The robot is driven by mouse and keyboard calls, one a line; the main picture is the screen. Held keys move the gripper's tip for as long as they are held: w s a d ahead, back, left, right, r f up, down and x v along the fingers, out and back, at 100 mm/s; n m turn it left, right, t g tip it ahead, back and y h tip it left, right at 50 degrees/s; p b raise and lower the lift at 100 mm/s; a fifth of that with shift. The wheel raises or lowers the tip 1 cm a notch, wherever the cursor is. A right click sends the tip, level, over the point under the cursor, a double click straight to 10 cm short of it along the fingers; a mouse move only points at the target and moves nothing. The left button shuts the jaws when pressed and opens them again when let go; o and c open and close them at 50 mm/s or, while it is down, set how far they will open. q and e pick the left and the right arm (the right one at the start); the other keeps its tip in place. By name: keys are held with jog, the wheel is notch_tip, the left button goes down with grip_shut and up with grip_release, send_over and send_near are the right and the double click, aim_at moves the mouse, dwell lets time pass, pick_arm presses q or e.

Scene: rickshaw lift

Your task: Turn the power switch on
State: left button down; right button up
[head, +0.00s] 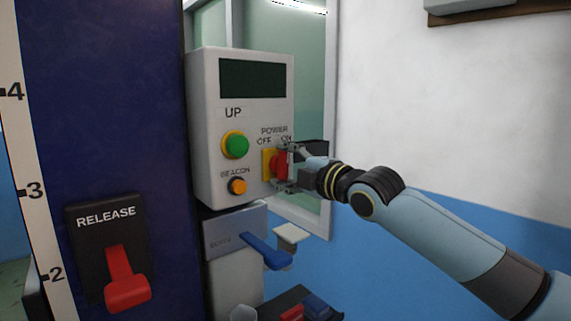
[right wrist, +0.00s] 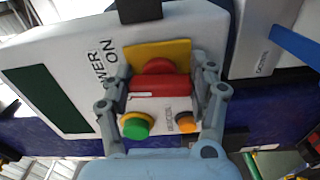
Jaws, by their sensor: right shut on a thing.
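The red power switch (head: 279,167) sits on a yellow plate on the front of the light control box (head: 205,130), under the words POWER, OFF and ON. My right gripper (head: 285,168) is at the switch, with its fingers around the red knob. In the right wrist view the red switch (right wrist: 158,82) lies between the two fingers of my right gripper (right wrist: 157,95), in front of the yellow plate (right wrist: 185,50). The fingers partly cover the switch in the head view, so its exact turn is hard to tell. My left gripper is not in view.
A green UP button (head: 236,145) and an orange BEACON button (head: 237,187) are left of the switch. A blue lever (head: 266,251) sticks out below the box. A red RELEASE handle (head: 126,280) hangs on the dark blue column (head: 110,100). The right side is open.

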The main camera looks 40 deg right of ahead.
jog(key=m+p, duration=0.1)
jog(key=m, duration=0.2)
jog(key=shift+f+m, duration=0.1)
jog(key=shift+m, duration=0.2)
jog(key=shift+f+m+p, duration=0.15)
jog(key=shift+m+p, duration=0.35)
jog(key=shift+m, duration=1.1)
jog(key=o, duration=1.2)
jog(key=s, duration=0.8)
jog(key=s+d, duration=0.1)
jog(key=s, duration=0.3)
